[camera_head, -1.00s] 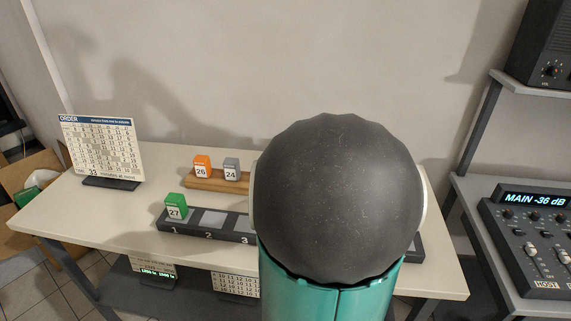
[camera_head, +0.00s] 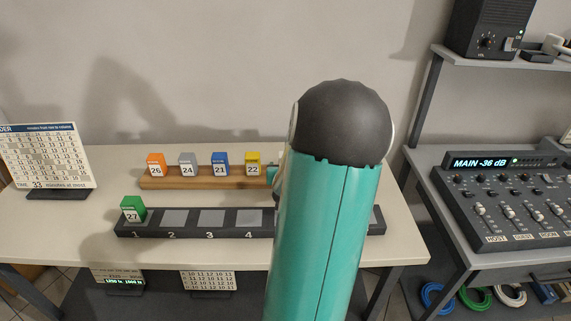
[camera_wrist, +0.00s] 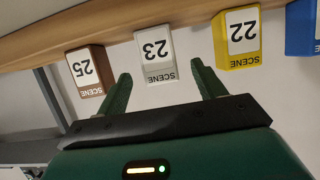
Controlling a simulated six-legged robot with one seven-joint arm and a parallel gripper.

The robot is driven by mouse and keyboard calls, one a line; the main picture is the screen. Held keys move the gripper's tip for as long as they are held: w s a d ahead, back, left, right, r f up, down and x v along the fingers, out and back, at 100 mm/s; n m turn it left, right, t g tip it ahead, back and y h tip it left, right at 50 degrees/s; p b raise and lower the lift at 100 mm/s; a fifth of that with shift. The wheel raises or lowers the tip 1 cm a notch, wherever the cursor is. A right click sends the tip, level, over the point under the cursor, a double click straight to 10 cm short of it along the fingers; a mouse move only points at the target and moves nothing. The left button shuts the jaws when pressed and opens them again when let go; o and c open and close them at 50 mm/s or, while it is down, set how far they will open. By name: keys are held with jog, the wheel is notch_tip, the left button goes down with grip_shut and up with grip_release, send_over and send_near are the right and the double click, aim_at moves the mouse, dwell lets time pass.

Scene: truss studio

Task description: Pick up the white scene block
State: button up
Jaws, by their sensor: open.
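The white scene block (camera_wrist: 155,58), marked 23, shows in the wrist view, upside down there, at the wooden rack. My gripper (camera_wrist: 161,72) is open, with one green finger on each side of the white block's column in the picture. The fingers reach toward it and hold nothing; I cannot tell how much gap is left. In the head view my arm hides the white block and most of my gripper.
In the wrist view a brown block (camera_wrist: 88,70) and a yellow block (camera_wrist: 238,40) flank the white one. In the head view, orange (camera_head: 156,164), grey (camera_head: 188,164) and blue (camera_head: 220,163) blocks stand on the rack (camera_head: 205,183). A dark numbered tray (camera_head: 190,236) lies in front, with a green block (camera_head: 132,209).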

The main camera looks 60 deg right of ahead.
jog(key=shift+x, duration=2.85)
jog(key=c, duration=1.1)
